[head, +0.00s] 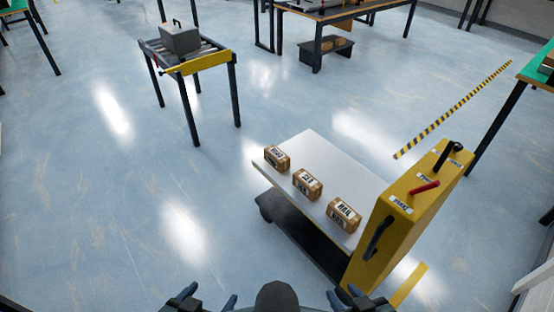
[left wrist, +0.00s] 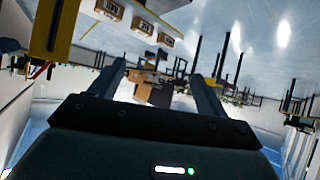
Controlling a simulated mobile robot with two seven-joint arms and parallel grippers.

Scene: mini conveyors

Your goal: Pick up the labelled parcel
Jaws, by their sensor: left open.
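Three brown parcels with white labels stand in a row on the white cart top: a far one (head: 277,158), a middle one (head: 307,185) and a near one (head: 344,215). Each label carries dark print too small to read surely. They also show at the top of the left wrist view, upside down, as one parcel (left wrist: 110,8), another (left wrist: 143,26) and a third (left wrist: 166,39). My left gripper (head: 208,297) is open and empty at the bottom edge, well apart from the parcels. My right gripper (head: 345,295) is open and empty, nearer the cart.
The cart (head: 312,145) has a yellow control housing (head: 405,215) with a red lever and a black handle at its right. A small roller conveyor (head: 200,60) carrying a grey box (head: 180,38) stands at the back left. Floor left of the cart is clear.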

